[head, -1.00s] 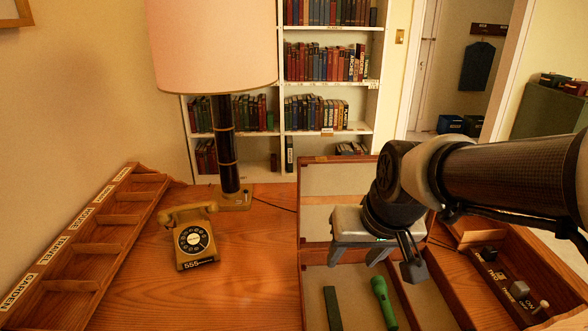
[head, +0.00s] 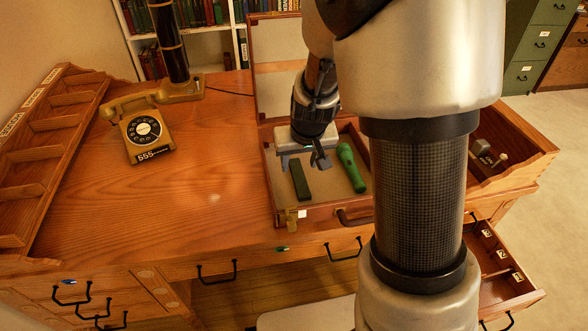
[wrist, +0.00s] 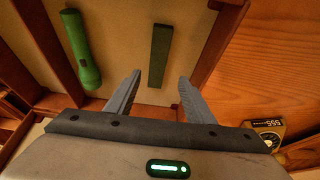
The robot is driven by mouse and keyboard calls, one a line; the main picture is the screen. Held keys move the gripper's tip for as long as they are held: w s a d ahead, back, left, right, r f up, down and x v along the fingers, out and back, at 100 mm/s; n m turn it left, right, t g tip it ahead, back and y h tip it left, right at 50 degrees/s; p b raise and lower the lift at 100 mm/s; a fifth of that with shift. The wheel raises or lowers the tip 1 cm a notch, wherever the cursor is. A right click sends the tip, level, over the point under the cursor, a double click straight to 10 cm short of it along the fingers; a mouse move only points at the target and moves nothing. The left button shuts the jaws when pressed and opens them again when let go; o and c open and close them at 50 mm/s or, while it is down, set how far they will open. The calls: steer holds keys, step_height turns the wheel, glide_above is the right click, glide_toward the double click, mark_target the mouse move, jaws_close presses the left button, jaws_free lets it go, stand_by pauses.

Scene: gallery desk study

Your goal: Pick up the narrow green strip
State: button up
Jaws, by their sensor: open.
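The narrow dark green strip (head: 301,180) lies flat in the lined wooden case (head: 318,211) on the desk. In the wrist view the strip (wrist: 159,56) lies ahead of my gripper (wrist: 155,83), roughly between the lines of its two fingers. My gripper (head: 303,162) is open and empty. It is over the case at the far end of the strip in the head view. A green flashlight (head: 351,168) lies to the right of the strip, apart from it; it also shows in the wrist view (wrist: 80,49).
The case's raised lid (head: 283,70) stands behind my gripper. A yellow rotary telephone (head: 143,134) and a slotted wooden rack (head: 58,125) are at the left. The desk (head: 205,180) between telephone and case is clear. An open drawer (head: 497,263) is at the lower right.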

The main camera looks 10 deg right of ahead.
mark_target(299, 176)
steer(key=b+x, duration=0.1)
steer(key=x, duration=0.3)
steer(key=s+b+x, duration=0.1)
steer(key=x, duration=0.1)
steer(key=shift+d+f+b, duration=0.15)
steer(key=shift+d+b, duration=0.15)
steer(key=shift+w+f, duration=0.25)
steer(key=shift+f, duration=0.05)
